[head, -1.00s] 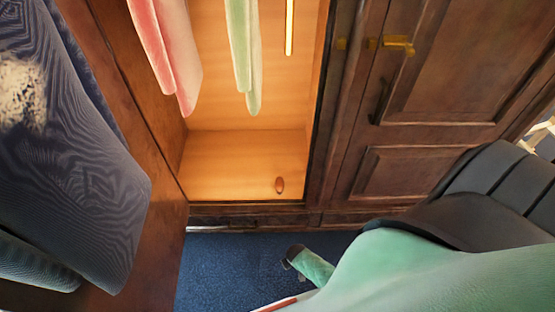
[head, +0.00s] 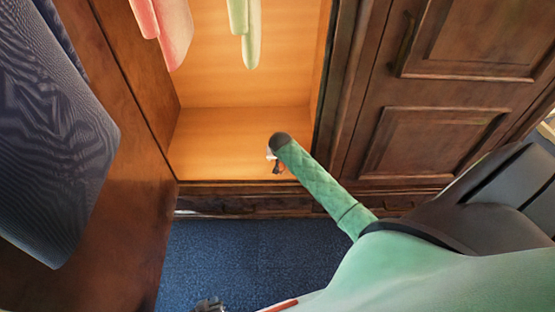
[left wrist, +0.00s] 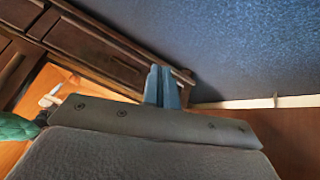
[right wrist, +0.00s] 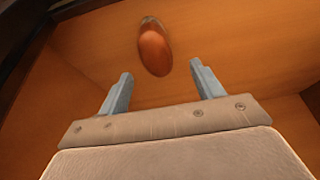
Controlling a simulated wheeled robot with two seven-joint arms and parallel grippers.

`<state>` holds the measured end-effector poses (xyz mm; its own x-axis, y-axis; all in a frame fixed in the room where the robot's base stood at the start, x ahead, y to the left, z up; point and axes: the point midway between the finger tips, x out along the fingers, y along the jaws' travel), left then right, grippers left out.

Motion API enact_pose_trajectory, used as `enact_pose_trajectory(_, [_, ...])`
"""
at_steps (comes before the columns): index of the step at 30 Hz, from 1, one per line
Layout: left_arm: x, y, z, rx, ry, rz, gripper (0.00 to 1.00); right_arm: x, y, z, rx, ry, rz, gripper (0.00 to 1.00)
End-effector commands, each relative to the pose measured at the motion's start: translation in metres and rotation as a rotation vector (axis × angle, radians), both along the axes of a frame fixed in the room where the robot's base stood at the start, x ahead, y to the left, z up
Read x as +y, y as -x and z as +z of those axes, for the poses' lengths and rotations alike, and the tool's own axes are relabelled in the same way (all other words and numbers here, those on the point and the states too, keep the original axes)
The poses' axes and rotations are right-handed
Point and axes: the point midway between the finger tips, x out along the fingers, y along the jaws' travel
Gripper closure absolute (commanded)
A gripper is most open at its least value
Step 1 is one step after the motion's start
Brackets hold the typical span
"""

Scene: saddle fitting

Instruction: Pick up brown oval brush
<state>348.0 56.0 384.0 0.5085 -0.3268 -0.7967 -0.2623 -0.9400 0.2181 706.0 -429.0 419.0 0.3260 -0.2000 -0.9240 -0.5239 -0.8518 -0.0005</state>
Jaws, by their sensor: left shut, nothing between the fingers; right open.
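The brown oval brush (right wrist: 155,50) lies on the wooden wardrobe floor in the right wrist view, just beyond the fingertips. In the head view a bit of the brush (head: 281,168) shows beside my right wrist, which hides most of it. My right gripper (right wrist: 161,70) is open and empty, with the brush roughly ahead of the gap between its fingers, apart from them. My left gripper (left wrist: 162,70) is shut and empty, over the blue carpet side outside the wardrobe. Part of my left gripper (head: 210,304) shows at the bottom of the head view.
The lit wardrobe (head: 215,143) is open, with pink (head: 172,35) and green (head: 245,32) garments hanging above. Its open door (head: 140,190) stands at left, with dark cloth (head: 60,150). A closed panelled door (head: 435,140) is at right. Blue carpet (head: 245,255) lies in front.

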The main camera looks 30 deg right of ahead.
Motion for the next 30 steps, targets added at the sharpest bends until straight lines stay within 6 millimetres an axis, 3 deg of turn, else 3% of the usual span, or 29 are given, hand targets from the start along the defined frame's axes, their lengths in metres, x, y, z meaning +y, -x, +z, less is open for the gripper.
enact_pose_trajectory(13, [0.000, 0.001, -0.010, -0.009, 0.001, 0.003, 1.00, -0.012, -0.012, -0.049, 0.002, 0.001, 0.001, 0.34])
enact_pose_trajectory(23, [0.000, 0.003, -0.014, -0.006, 0.000, 0.003, 1.00, -0.013, -0.014, -0.055, 0.000, 0.001, 0.002, 0.34])
enact_pose_trajectory(30, [0.000, 0.003, -0.013, -0.007, 0.001, 0.004, 1.00, -0.013, -0.014, -0.055, 0.000, 0.001, 0.002, 0.77])
